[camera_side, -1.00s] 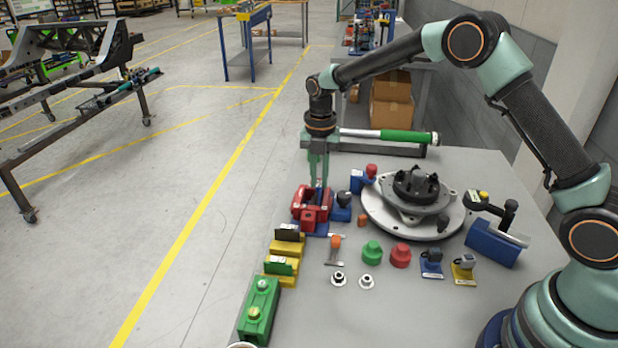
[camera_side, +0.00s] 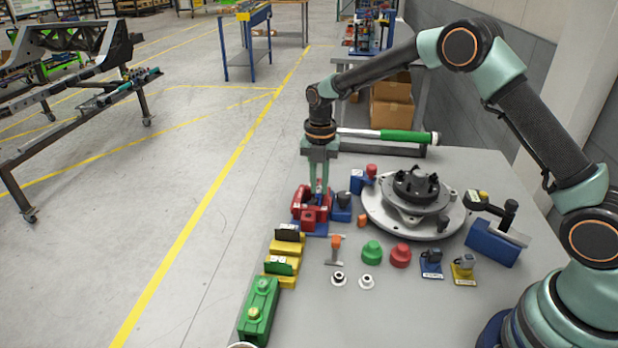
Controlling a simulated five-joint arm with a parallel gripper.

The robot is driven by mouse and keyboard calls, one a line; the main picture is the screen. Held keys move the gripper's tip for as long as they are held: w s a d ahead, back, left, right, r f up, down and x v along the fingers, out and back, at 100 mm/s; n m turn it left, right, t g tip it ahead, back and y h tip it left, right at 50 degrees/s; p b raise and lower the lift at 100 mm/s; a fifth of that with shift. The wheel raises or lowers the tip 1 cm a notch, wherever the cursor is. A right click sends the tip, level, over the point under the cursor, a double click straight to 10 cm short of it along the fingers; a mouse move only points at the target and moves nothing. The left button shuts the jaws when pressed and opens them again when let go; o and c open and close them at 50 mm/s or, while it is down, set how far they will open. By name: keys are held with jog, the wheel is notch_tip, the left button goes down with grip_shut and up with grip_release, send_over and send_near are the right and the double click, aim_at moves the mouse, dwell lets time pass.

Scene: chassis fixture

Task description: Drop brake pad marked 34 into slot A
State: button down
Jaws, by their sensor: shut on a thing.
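My gripper (camera_side: 319,188) points straight down at the red block fixture (camera_side: 309,215), with its fingertips at the fixture's upper part. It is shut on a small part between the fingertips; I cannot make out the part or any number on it. The red fixture sits on a blue base. Two yellow holders stand in front of it: the farther holder (camera_side: 289,247) carries a dark upright plate (camera_side: 289,234), and the nearer holder (camera_side: 280,280) carries a green upright plate (camera_side: 279,265). Their markings and the slot letters are too small to read.
A dark knob on a blue block (camera_side: 341,212) stands close right of the red fixture. A round grey turntable (camera_side: 380,220) lies farther right. A green box (camera_side: 258,312) stands at the table's near left edge. Green (camera_side: 372,253) and red (camera_side: 400,256) knobs stand mid-table.

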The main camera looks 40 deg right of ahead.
jog(key=shift+f, duration=0.5)
dwell(0.8)
jog(key=c, duration=1.2)
grip_release()
jog(key=shift+r, duration=0.1)
jog(key=shift+r, duration=1.4)
jog(key=o, duration=0.6)
jog(key=shift+c, duration=0.2)
